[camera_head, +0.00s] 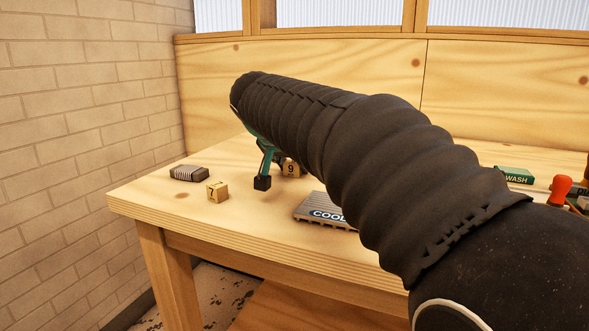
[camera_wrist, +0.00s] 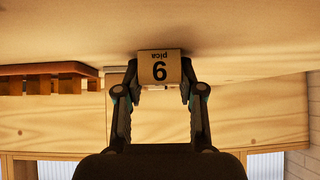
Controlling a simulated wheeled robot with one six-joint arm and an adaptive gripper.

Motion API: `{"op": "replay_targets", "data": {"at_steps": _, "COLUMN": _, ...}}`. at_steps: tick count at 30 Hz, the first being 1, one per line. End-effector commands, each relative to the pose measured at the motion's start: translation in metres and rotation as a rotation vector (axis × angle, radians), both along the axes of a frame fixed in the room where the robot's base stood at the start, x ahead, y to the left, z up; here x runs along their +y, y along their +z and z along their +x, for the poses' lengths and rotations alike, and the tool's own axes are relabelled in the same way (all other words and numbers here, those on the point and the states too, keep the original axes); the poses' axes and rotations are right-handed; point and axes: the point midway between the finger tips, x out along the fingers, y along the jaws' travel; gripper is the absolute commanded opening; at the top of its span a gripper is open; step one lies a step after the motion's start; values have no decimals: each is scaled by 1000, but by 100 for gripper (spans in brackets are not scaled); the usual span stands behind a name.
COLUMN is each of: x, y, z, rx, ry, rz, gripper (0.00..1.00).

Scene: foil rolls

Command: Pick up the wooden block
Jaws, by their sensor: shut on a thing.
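A small wooden block marked "9" (camera_head: 291,170) is at my gripper, over the light wooden table (camera_head: 160,205). The block also shows in the wrist view (camera_wrist: 159,68), upside down, with "9" and "pica" on its face. My gripper (camera_wrist: 160,77) is shut on it, one finger at each side. In the head view, one teal finger with a black tip shows left of the block; my dark arm hides the rest. I cannot tell whether the block touches the table. A second wooden block marked "7" (camera_head: 217,191) sits on the table to the left.
A dark ribbed block (camera_head: 189,173) lies near the table's left edge. A grey slatted piece marked "COOL" (camera_head: 325,211) lies at the front, partly behind my arm. A green "WASH" box (camera_head: 514,175) and a red-topped item (camera_head: 560,188) are at the right. A wooden panel stands behind.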

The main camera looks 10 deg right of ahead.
Motion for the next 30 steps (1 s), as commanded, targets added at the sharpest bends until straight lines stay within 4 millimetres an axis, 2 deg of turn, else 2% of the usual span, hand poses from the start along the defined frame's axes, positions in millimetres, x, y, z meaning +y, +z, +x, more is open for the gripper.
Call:
{"op": "replay_targets", "data": {"at_steps": 11, "x": 0, "y": 8, "z": 0, "rx": -1, "ry": 0, "rz": -1, "gripper": 20}}
{"op": "replay_targets", "data": {"at_steps": 14, "x": -1, "y": 19, "z": 0, "rx": -2, "ry": -2, "rz": -1, "gripper": 20}}
{"op": "replay_targets", "data": {"at_steps": 18, "x": 0, "y": 45, "z": 1, "rx": -4, "ry": -1, "rz": 1, "gripper": 20}}
{"op": "replay_targets", "data": {"at_steps": 30, "x": -85, "y": 91, "z": 6, "rx": 0, "ry": -6, "rz": 1, "gripper": 20}}
